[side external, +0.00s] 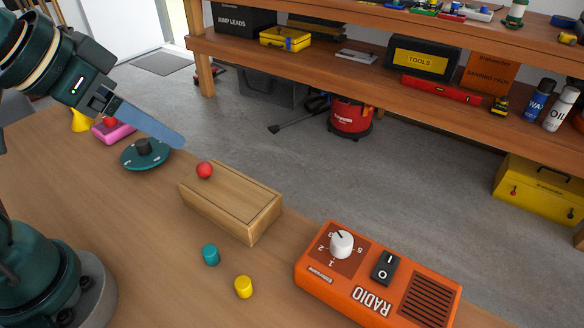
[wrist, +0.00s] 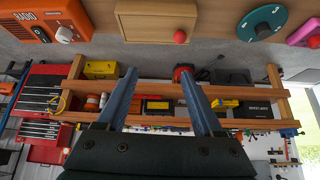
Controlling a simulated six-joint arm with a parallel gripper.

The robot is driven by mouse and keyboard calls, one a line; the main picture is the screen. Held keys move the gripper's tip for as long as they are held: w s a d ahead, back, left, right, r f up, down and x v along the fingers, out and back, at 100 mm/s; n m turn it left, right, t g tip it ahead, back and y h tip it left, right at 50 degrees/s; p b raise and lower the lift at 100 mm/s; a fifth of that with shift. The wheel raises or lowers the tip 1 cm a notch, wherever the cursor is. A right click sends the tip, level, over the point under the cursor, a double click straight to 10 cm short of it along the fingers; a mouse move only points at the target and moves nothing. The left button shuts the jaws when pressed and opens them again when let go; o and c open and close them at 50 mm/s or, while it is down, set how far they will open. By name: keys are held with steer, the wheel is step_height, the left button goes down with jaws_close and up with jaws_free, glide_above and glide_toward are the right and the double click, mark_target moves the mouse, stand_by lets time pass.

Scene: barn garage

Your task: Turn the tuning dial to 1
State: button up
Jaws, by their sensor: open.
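The orange radio (side external: 378,278) lies at the front right of the bench in the side view. Its white tuning dial (side external: 341,243) has printed numbers around it; 1, 2 and 5 can be read. The dark pointer mark faces up and slightly left, away from the 1; the exact number is unclear. The radio (wrist: 28,22) and its dial (wrist: 64,34) show at the top left of the wrist view. My gripper (wrist: 158,72) is open and empty, its blue fingers apart. In the side view my gripper (side external: 150,124) is raised at upper left, far from the dial.
A wooden box (side external: 230,203) with a red knob (side external: 205,170) stands between my gripper and the radio. A teal dial base (side external: 145,155) and pink block (side external: 113,131) are at left. A black switch (side external: 385,267) adjoins the dial.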

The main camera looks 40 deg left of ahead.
steer(key=w+d+r+m+h, duration=0.1)
steer(key=w+d+m, duration=0.2)
steer(key=w+d, duration=0.4)
steer(key=m+g+h, duration=0.1)
steer(key=m+g, duration=0.2)
steer(key=m, duration=0.1)
glide_above(342, 240)
steer(key=s+a, duration=0.2)
step_height(342, 240, down, 10)
steer(key=shift+w+d+r, duration=0.15)
steer(key=shift+r, duration=0.1)
steer(key=shift+d+f+m, duration=0.2)
steer(key=shift+f+m, duration=0.05)
steer(key=shift+m, duration=0.05)
steer(key=shift+h, duration=0.3)
steer(key=shift+x, duration=2.3)
jaws_close()
